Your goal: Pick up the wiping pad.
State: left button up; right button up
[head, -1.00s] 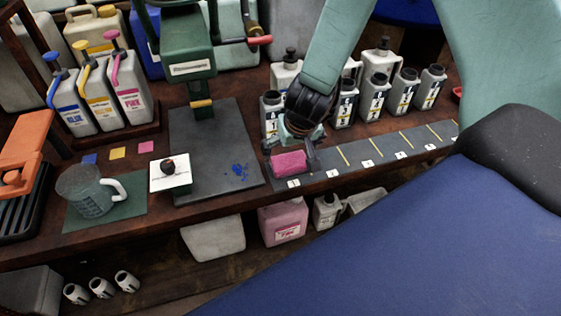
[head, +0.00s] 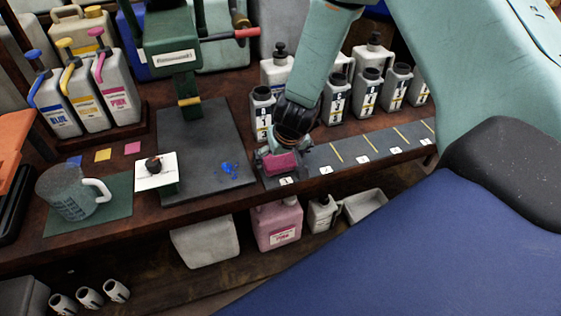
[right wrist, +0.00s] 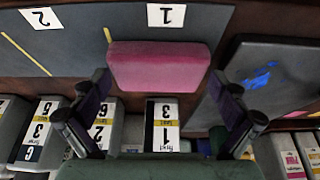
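The pink wiping pad (head: 283,163) lies on the dark strip near the label 1. My right gripper (head: 284,160) comes down over it from above, with one finger at each side. In the right wrist view the pad (right wrist: 158,65) sits between and just beyond the fingertips (right wrist: 160,88). The fingers stand apart, about as wide as the pad; a narrow gap shows at the right side, and contact at the left side is unclear. The gripper hides part of the pad in the head view. My left gripper is not in view.
Numbered bottles (head: 366,90) stand behind the strip, close to my right gripper. A dark plate (head: 200,140) with a blue stain (head: 229,171) lies to the left, under a green press (head: 172,45). A jug (head: 72,192) stands further left. The strip's right part is bare.

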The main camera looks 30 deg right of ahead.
aim_at(282, 159)
jog(key=shift+d, duration=0.25)
jog(key=c, duration=0.4)
jog(key=shift+a, duration=0.1)
jog(key=shift+c, duration=0.2)
jog(key=shift+r, duration=0.1)
jog(key=shift+r+p, duration=0.55)
jog(key=shift+p, duration=0.05)
notch_tip(282, 159, up, 17)
jog(key=p, duration=1.3)
jog(key=shift+f, duration=0.15)
jog(key=o, duration=0.3)
jog(key=shift+f, duration=0.15)
jog(key=c, duration=0.4)
